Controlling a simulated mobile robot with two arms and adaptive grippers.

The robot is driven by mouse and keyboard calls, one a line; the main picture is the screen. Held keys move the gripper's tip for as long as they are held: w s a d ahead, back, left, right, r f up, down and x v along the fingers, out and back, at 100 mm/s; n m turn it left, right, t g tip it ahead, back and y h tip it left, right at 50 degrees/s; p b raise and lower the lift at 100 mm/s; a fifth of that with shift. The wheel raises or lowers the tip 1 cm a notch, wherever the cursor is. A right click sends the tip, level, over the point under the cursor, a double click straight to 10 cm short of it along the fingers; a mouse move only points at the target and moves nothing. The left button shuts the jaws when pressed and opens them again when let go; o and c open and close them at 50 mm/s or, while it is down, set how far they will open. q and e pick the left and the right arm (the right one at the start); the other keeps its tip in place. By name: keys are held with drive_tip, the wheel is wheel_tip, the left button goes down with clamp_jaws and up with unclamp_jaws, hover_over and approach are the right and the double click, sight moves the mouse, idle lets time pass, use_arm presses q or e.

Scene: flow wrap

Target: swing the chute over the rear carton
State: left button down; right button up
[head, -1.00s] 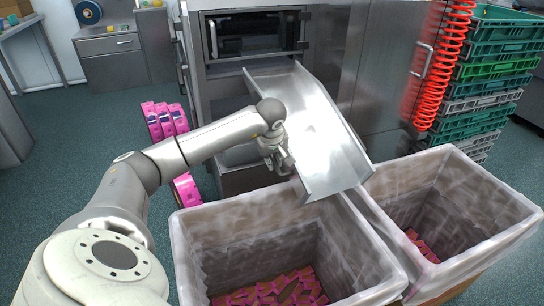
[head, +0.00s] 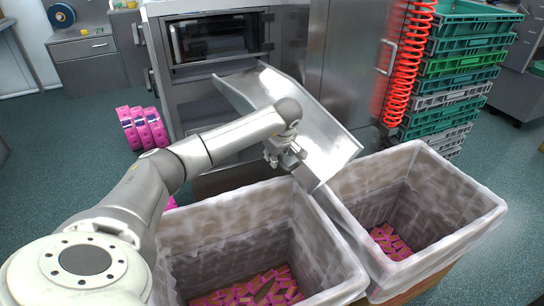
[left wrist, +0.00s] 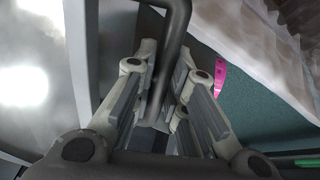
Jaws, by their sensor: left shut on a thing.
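The steel chute (head: 318,128) slopes down from the wrapping machine. Its lower end is above the gap between the two cartons, close to the back left corner of the right carton (head: 468,176). The left carton (head: 225,206) stands nearer my arm. Both are lined with clear film and hold pink packs. My left gripper (head: 290,157) is at the left edge of the chute near its lower end. In the left wrist view its fingers (left wrist: 163,85) are shut around the chute's dark bar handle (left wrist: 176,35). My right gripper is not in view.
Stacked green and grey crates (head: 450,75) stand behind the right carton. A red coiled hose (head: 408,60) hangs beside the machine cabinet (head: 345,70). Pink film rolls (head: 142,127) are left of the machine. Open floor lies at the far left.

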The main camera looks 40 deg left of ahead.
use_arm(q)
drive_tip(key=c, duration=1.5)
unclamp_jaws()
drive_tip(key=shift+w+d+r, duration=0.1)
drive_tip(key=shift+w+d, duration=0.1)
drive_tip(key=shift+w, duration=0.2)
drive_tip(key=shift+o, duration=0.2)
drive_tip(key=shift+s+d+r, duration=0.1)
drive_tip(key=v, duration=1.1)
drive_tip(key=shift+r, duration=0.4)
drive_tip(key=shift+s+f, duration=0.1)
drive_tip(key=shift+s, duration=0.1)
